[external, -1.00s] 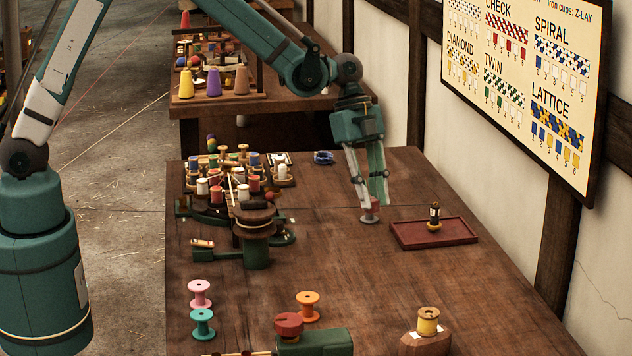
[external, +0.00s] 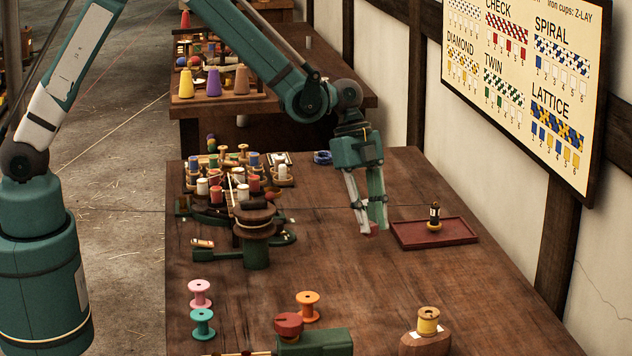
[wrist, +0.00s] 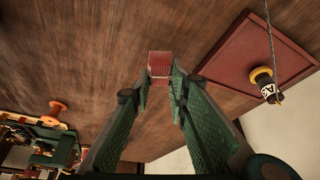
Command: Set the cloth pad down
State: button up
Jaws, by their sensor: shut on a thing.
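The cloth pad (external: 370,230) is a small red block low between my fingertips in the external view. It also shows in the wrist view (wrist: 160,66), at the tips of both fingers. My gripper (external: 366,228) points down and is shut on the pad, over the wooden table just left of a shallow red tray (external: 455,239). The fingers hide part of the pad. I cannot tell whether its underside touches the table.
A small dark bottle with a yellow base (external: 434,218) stands in the tray. A cluttered spool stand (external: 256,240) is to the left. An orange spool (external: 308,306) and a yellow spool on a wooden block (external: 428,322) are nearer the camera. The table's middle is clear.

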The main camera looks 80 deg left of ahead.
aim_at(370, 234)
jog(key=shift+f+b, duration=0.3)
jog(key=shift+f, duration=1.6)
jog(key=shift+f, duration=0.15)
jog(key=o, duration=0.7)
jog(key=shift+o, duration=0.2)
jog(key=p+v, duration=0.1)
jog(key=v, duration=1.1)
jog(key=shift+r+p, duration=0.2)
jog(key=shift+p, duration=0.1)
